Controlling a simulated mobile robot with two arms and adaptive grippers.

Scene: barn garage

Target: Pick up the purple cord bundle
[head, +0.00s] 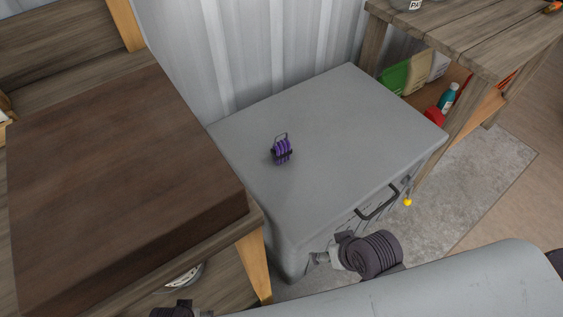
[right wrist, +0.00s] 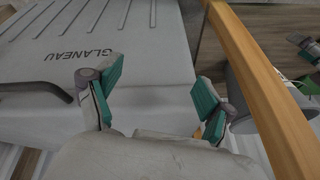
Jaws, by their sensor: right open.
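The purple cord bundle (head: 283,150) is a small coil with a dark clip and a thin dark loop on top. It stands on the flat grey lid of a chest (head: 335,125), left of the lid's middle. My right gripper (right wrist: 158,70) is open in the right wrist view, its two green-padded fingers apart with nothing between them. It faces a grey ribbed surface lettered GLANEAU (right wrist: 100,55). The bundle is not visible in that view. My left gripper is not clearly visible in the head view.
A brown-topped wooden table (head: 120,180) stands left, close to the chest. The chest has a black front handle (head: 377,204). A wooden workbench (head: 470,35) stands right, with a blue bottle (head: 448,97) below. A wooden beam (right wrist: 265,75) runs beside my right gripper. The lid around the bundle is clear.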

